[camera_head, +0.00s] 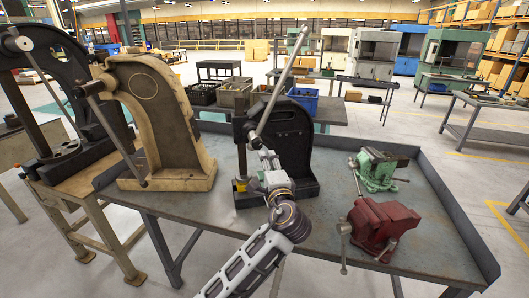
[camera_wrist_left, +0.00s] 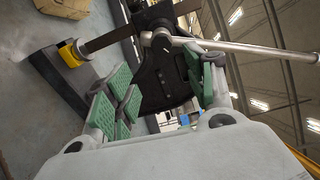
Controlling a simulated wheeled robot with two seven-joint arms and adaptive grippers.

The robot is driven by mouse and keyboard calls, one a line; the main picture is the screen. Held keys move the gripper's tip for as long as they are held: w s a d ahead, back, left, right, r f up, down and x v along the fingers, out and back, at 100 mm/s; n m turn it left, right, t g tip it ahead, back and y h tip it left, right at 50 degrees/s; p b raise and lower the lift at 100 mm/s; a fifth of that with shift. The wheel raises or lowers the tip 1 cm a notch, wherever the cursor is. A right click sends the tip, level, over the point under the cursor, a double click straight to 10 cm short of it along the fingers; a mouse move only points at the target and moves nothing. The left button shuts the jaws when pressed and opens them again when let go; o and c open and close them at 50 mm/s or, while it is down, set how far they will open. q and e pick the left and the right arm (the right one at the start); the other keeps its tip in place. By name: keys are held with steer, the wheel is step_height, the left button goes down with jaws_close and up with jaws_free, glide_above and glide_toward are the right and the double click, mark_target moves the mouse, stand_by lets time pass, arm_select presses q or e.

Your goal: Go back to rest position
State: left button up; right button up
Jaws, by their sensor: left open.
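The black arbor press (camera_head: 284,142) stands upright on the grey workbench. Its silver lever (camera_head: 282,80) slants up to the right. My left gripper (camera_head: 266,161) is in front of the press, near the lower end of the lever. In the left wrist view its green-padded fingers (camera_wrist_left: 160,92) are spread with nothing held between them. Beyond them are the black press body (camera_wrist_left: 165,75) and the lever (camera_wrist_left: 245,46), which runs past the right finger. I cannot tell whether that finger touches the lever. A yellow piece (camera_wrist_left: 71,53) sits at the press base. My right gripper is out of view.
A tan press (camera_head: 155,115) and a larger black press (camera_head: 62,90) stand to the left. A red vise (camera_head: 382,225) and a green vise (camera_head: 377,170) are on the bench's right side. The bench has a raised rim (camera_head: 455,210). Bins (camera_head: 235,93) stand behind.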

arm_select(q)
steer(key=s+a+f+n+g+h, duration=0.1)
steer(key=s+a+f+n+g, duration=0.35)
steer(key=a+f, duration=0.4)
steer(key=s+a+f+n+g, duration=0.3)
steer(key=s+a+f, duration=0.2)
steer(key=f, duration=0.6)
steer(key=s+a+f+n+g+h, duration=0.1)
steer(key=s+a+f+n+g, duration=0.2)
steer(key=s+a+f, duration=0.55)
steer(key=s+a+f+n+g+h, duration=0.2)
steer(key=s+a+f+n+g, duration=0.15)
steer(key=s, duration=0.95)
step_height(320, 180, down, 33)
steer(key=s+g+b, duration=0.1)
steer(key=s+b, duration=0.1)
steer(key=s, duration=0.1)
steer(key=s+a+f+b, duration=0.1)
steer(key=s+a+f, duration=0.1)
steer(key=s+f, duration=0.9)
steer(key=s+a+f+g, duration=0.1)
steer(key=s+f, duration=1)
steer(key=shift+s+a+f+g+y+b, duration=0.15)
steer(key=shift+a+f+g+y+b, duration=0.15)
steer(key=shift+a+b, duration=0.1)
